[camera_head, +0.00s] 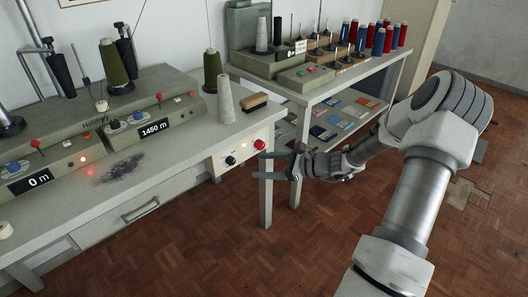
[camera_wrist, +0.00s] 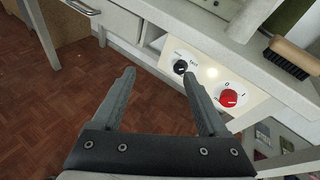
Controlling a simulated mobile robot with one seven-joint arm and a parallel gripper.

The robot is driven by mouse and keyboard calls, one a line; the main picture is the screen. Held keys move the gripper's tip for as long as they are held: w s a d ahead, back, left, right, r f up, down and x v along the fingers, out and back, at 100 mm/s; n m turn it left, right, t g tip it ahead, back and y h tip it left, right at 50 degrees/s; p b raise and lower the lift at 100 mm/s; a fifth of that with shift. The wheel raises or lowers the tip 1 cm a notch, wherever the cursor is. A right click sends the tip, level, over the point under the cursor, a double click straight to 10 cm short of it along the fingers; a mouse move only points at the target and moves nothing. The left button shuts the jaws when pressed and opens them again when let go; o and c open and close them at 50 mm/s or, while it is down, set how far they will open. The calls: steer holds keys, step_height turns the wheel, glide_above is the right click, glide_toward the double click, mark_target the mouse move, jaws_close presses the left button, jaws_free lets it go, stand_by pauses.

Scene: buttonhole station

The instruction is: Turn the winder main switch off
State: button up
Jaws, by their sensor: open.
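The red main switch knob (camera_head: 259,145) is on a cream panel (camera_wrist: 200,101) at the right front of the winder bench. In the wrist view the red knob (camera_wrist: 229,98) sits under the marks 0 and I. Which mark it points to is not clear to me. A black knob (camera_wrist: 180,67) is to its left, with a lit lamp (camera_wrist: 211,72) between them. My gripper (camera_head: 275,166) is open and empty in front of the panel. In the wrist view its right fingertip is close to the black knob, and the red knob is outside the jaws to the right.
The winder (camera_head: 150,108) on the bench has a lit red lamp (camera_head: 83,160) and displays of 0 m and 1450 m. A brush (camera_head: 254,102) and a grey cone (camera_head: 225,100) stand above the panel. A second table (camera_head: 330,90) holds thread spools. The floor in front is clear.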

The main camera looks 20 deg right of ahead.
steer(key=d+f+m+t+h+b, duration=0.1)
steer(key=d+f+m+t+h, duration=0.1)
steer(key=d+f+m+t, duration=0.25)
steer(key=d+f+m+t+h+b, duration=0.1)
steer(key=d+f+m+t+h, duration=0.1)
steer(key=d+f+m, duration=0.45)
steer(key=n+b, duration=0.1)
steer(key=b, duration=0.5)
glide_toward(262, 146)
steer(key=shift+t+h, duration=0.25)
steer(key=shift+h, duration=0.05)
steer(key=x, duration=0.8)
steer(key=shift+s+a+f, duration=0.1)
steer(key=shift+a+f, duration=0.05)
steer(key=shift+f, duration=0.25)
steer(key=shift+w+a+r, duration=0.1)
steer(key=shift+w, duration=0.3)
jaws_close()
